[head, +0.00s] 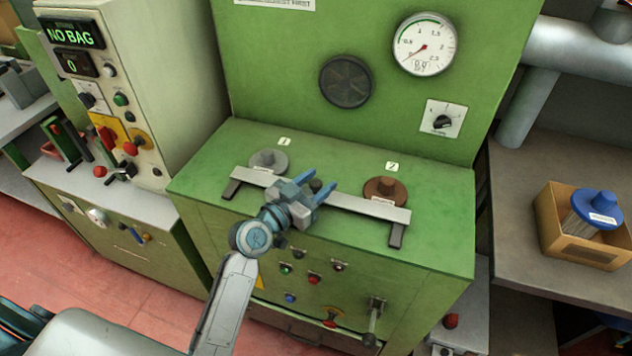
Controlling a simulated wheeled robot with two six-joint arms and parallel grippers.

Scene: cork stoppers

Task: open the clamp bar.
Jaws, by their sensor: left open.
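The clamp bar (362,203) is a pale grey strip with dark feet at its ends, lying across the top of the green machine. It is shut down over the front of two round plugs, a grey one (266,160) marked 1 and a brown one (386,189) marked 2. My left gripper (320,182) is at the middle of the bar with its blue fingers open. The gripper hides the middle of the bar. My right gripper is not in view.
A gauge (424,45) and a rotary switch (442,119) are on the green back panel. A box (562,232) with a blue-topped item is on the right bench. Buttons and a lever (374,318) are on the machine's front.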

